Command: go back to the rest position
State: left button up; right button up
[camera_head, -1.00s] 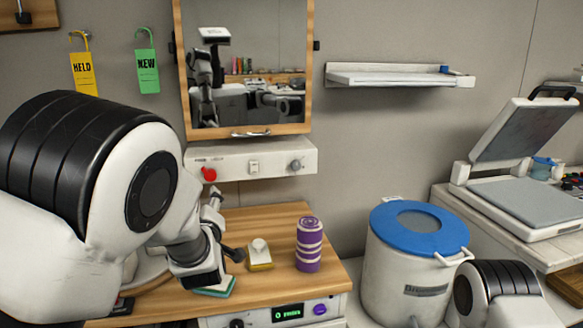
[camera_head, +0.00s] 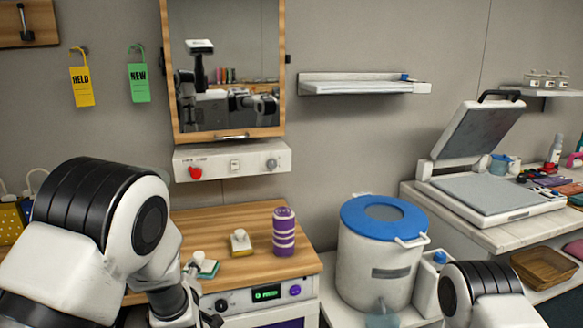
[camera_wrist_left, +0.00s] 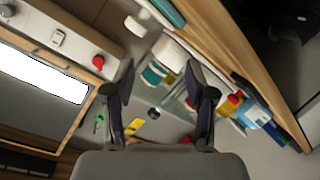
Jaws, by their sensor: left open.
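My left gripper (camera_head: 205,314) is low in the head view, in front of the wooden counter's front edge, mostly hidden behind my own arm and cut off by the frame. In the left wrist view its two dark fingers (camera_wrist_left: 160,106) are spread wide with nothing held between them. On the counter (camera_head: 215,225) stand a purple can with pale stripes (camera_head: 284,232), a white-knobbed block with a yellow base (camera_head: 241,243) and a white-knobbed block with a teal base (camera_head: 207,268). My right arm shows at the lower right; its gripper is out of view.
A white bin with a blue lid (camera_head: 384,218) stands right of the counter. Farther right is an open flat press (camera_head: 490,195) on a bench. A mirror (camera_head: 227,65) and a control panel with a red knob (camera_head: 232,160) are on the wall.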

pick_arm(q)
jog(key=s+a+f+m+g+h+p, duration=0.2)
jog(key=s+f+g, duration=0.6)
jog(key=s+f, duration=1.4)
jog(key=s+d+f+m+g+h, duration=0.1)
jog(key=s+f+m+g, duration=0.2)
jog(key=s, duration=0.7)
jog(key=s+d+f+m+g+h, duration=0.1)
jog(key=s+f+m+g+h, duration=0.1)
jog(key=s+m, duration=0.4)
jog(key=s+f+g, duration=0.1)
jog(key=s, duration=0.2)
jog(key=shift+s, duration=0.35)
jog(key=shift+w, duration=0.1)
